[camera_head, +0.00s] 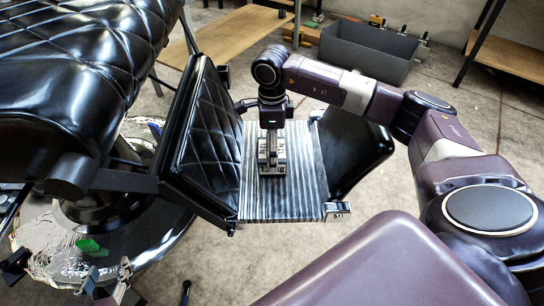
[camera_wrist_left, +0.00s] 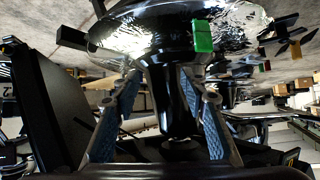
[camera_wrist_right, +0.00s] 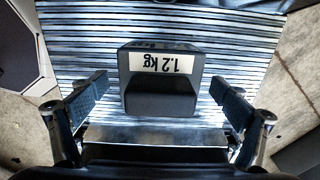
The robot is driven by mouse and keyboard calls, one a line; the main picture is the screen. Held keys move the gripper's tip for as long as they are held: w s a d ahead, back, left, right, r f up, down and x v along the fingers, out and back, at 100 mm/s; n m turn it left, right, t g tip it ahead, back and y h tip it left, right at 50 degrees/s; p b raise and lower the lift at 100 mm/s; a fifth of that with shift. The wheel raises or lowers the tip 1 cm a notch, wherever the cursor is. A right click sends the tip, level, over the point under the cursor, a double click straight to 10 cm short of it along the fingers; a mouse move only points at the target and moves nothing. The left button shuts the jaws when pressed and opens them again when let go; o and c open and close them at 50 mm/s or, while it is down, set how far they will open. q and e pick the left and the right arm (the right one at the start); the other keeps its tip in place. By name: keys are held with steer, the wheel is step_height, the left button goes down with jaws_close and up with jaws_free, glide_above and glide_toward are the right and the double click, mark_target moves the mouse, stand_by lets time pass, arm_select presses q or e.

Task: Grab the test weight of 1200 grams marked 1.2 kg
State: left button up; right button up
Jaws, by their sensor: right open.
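The test weight (camera_wrist_right: 161,100) is a dark block with a white label that reads "1.2 kg", upside down in the right wrist view. It rests on the ridged metal plate (camera_head: 290,205) of the barber chair. My right gripper (camera_wrist_right: 160,84) is open, one finger on each side of the weight, with a visible gap on both sides. In the head view the right gripper (camera_head: 271,160) points down over the plate and largely hides the weight. My left gripper (camera_wrist_left: 160,75) is open and empty, low at the left of the head view (camera_head: 118,285), near the chair's base.
The black padded chair (camera_head: 200,135) stands left of the plate, and a black pad (camera_head: 352,150) stands to its right. A green block (camera_wrist_left: 202,36) lies on the shiny crumpled chair base. A grey bin (camera_head: 368,50) and wooden benches (camera_head: 225,32) stand behind.

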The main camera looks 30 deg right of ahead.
steer(key=shift+c, duration=0.2)
steer(key=c, duration=2)
steer(key=shift+w, duration=0.1)
steer(key=shift+c, duration=0.7)
steer(key=shift+r, duration=0.15)
